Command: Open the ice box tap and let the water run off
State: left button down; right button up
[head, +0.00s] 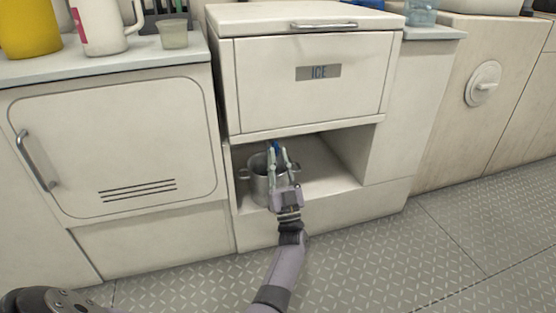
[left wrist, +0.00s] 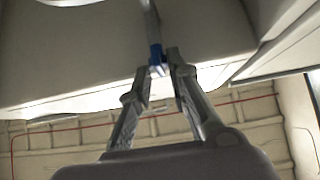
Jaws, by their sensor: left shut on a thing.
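The ice box (head: 310,75) is a cream cabinet with an "ICE" plate on its front. Its tap shows as a small blue handle (head: 275,146) under the box, above the open recess. My left gripper (head: 278,152) reaches into the recess and is shut on the blue handle. In the left wrist view the blue handle (left wrist: 156,54) sits between the fingertips, below a grey metal stem (left wrist: 151,22). A metal pot (head: 259,182) with side handles stands in the recess, partly hidden behind my gripper. No water stream can be made out. My right gripper is not in view.
The recess floor (head: 330,178) is bare right of the pot. A locker door (head: 120,145) with a handle is at the left. A yellow container (head: 28,30), a white jug (head: 100,25) and a cup (head: 173,36) stand on the left counter. The floor in front is clear.

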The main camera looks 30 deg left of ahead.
pick_arm(q)
jog(key=shift+f, duration=0.1)
jog(key=c, duration=1.8)
grip_release()
jog(key=shift+o, duration=0.2)
